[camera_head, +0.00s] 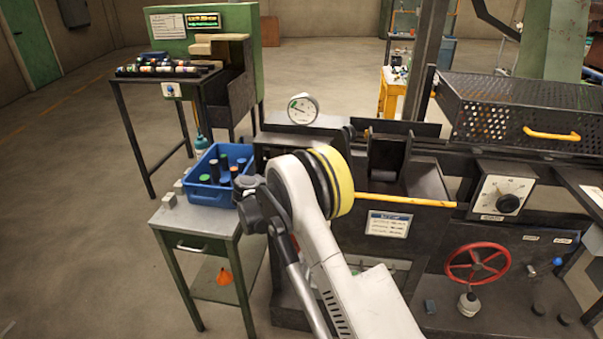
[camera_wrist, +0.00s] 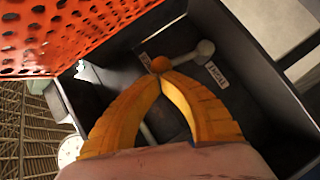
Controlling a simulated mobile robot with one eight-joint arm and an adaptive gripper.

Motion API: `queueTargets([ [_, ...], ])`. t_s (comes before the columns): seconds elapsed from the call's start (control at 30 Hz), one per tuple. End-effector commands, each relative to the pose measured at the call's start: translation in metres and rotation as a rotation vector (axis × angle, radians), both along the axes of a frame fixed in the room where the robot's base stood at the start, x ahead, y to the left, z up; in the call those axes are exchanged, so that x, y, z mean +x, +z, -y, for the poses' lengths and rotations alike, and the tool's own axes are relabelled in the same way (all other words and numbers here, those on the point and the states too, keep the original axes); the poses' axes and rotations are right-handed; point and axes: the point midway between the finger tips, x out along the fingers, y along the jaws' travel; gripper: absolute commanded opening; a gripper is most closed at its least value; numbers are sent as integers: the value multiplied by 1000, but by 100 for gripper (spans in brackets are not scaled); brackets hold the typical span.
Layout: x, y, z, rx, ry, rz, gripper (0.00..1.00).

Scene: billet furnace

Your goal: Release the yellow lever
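In the wrist view, my gripper (camera_wrist: 161,76) shows as two orange-yellow fingers that arch together at their tips. The tips close on a small orange-yellow ball knob (camera_wrist: 160,63), which looks like the end of the yellow lever. A pale short arm (camera_wrist: 187,57) runs from the knob to a pale round hub (camera_wrist: 206,47). Small white labels (camera_wrist: 216,75) sit on the dark panel beside it. The fingers hide part of the knob's contact. In the head view my arm covers this area, and neither the fingertips nor the knob can be made out.
An orange perforated sheet (camera_wrist: 60,35) is close at the wrist view's upper left. Dark box walls (camera_wrist: 255,85) stand on the right. The head view shows a gauge (camera_head: 303,109), a blue bin (camera_head: 205,193), a red handwheel (camera_head: 477,263) and a mesh cover (camera_head: 500,105).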

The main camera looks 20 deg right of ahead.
Motion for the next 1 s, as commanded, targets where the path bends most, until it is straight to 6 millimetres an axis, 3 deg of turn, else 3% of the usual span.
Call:
queueTargets([
  [0.2,-4,1,7,72,-1,42,0],
  [1.0,-9,0,16,67,-1,39,0],
])
